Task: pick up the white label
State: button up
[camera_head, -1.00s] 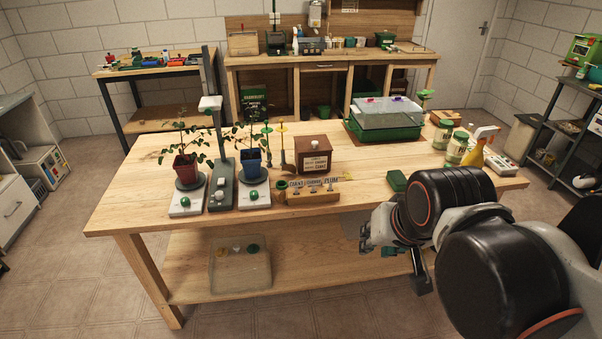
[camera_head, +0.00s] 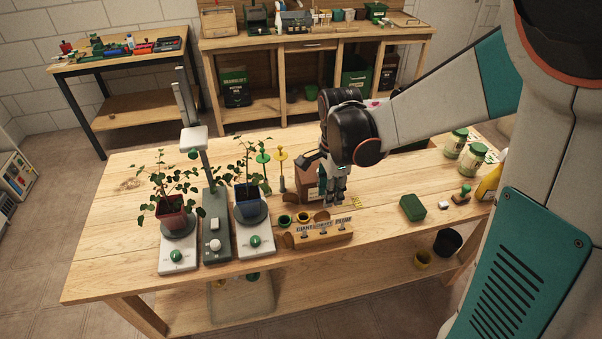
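A wooden block (camera_head: 325,239) stands at the front of the table, with several small pale lettered labels (camera_head: 305,231) along its upper side. I cannot tell which of them is the white label. A small yellow piece (camera_head: 357,202) lies on the tabletop just behind the block's right end. My gripper (camera_head: 336,200) points down above the table, behind the block and left of the yellow piece. It is in front of the brown box (camera_head: 307,185) and partly hides it. I see nothing held in it, but its fingers are too small and dark to tell open from shut.
Left on the table (camera_head: 105,255), a red pot (camera_head: 171,213) and a blue pot (camera_head: 250,205) with plants stand on pale bases, a grey post (camera_head: 216,225) between them. Right are a green block (camera_head: 412,208) and jars (camera_head: 471,160). Bare wood lies between the block and green block.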

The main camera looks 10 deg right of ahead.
jog(key=b, duration=0.3)
send_over(324, 227)
notch_tip(324, 227, down, 9)
jog(key=shift+m, duration=0.3)
jog(key=shift+w+f+b, duration=0.1)
jog(key=shift+f+b, duration=0.95)
jog(key=shift+f, duration=1.6)
grip_shut()
